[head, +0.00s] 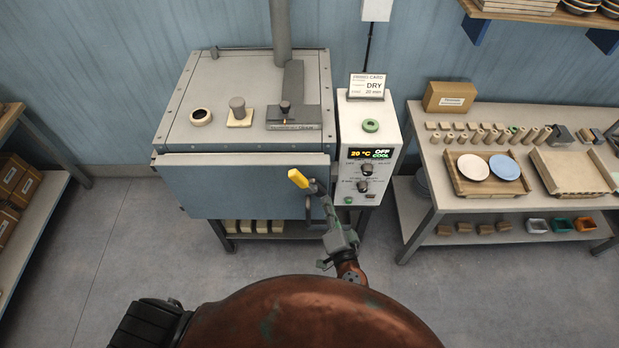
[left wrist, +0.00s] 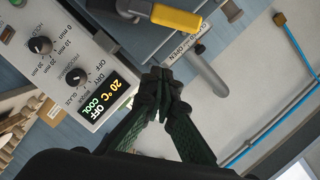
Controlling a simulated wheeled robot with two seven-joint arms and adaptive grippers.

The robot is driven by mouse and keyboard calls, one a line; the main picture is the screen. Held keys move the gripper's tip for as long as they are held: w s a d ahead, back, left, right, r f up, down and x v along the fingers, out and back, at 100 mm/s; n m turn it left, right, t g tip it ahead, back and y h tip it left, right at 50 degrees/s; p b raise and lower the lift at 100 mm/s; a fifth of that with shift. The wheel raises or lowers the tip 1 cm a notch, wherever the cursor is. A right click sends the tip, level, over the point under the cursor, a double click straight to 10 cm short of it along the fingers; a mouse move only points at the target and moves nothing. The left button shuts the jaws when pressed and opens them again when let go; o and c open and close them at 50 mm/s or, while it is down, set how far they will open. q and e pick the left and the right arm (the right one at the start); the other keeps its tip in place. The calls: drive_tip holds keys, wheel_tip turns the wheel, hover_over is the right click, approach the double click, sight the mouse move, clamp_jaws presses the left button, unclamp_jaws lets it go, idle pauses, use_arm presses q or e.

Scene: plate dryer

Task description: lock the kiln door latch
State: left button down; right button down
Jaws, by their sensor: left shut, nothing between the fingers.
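The kiln (head: 245,100) stands against the wall, and its blue-grey door (head: 235,187) appears closed at the front. The latch handle with a yellow grip (head: 298,178) is at the door's upper right; the grip points up and left in the head view. It also shows at the top of the left wrist view (left wrist: 175,18), near a label reading OPEN. A grey bar handle (head: 310,208) sits below it, also in the wrist view (left wrist: 207,72). My left gripper (head: 323,192) is shut and empty beside the latch; its fingertips (left wrist: 165,84) appear apart from the yellow grip. My right gripper is not in view.
The control box (head: 348,138), reading 20 °C, OFF and COOL, stands close to the right of the latch. A table (head: 430,165) with two plates on a tray is further right. A shelf (head: 40,205) stands at far left. The floor before the kiln's left side is clear.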

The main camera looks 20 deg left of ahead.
use_arm(q)
drive_tip(key=shift+r, duration=0.2)
drive_tip(key=p, duration=0.4)
hover_over(309, 184)
drive_tip(key=s+d, duration=0.1)
drive_tip(key=d, duration=0.3)
drive_tip(key=f, duration=0.1)
drive_tip(key=a+f, duration=0.1)
drive_tip(key=s+a+f+p, duration=0.1)
drive_tip(key=a, duration=0.1)
drive_tip(key=shift+s+a+f, duration=0.1)
drive_tip(key=shift+s+a, duration=0.05)
drive_tip(key=shift+f, duration=0.1)
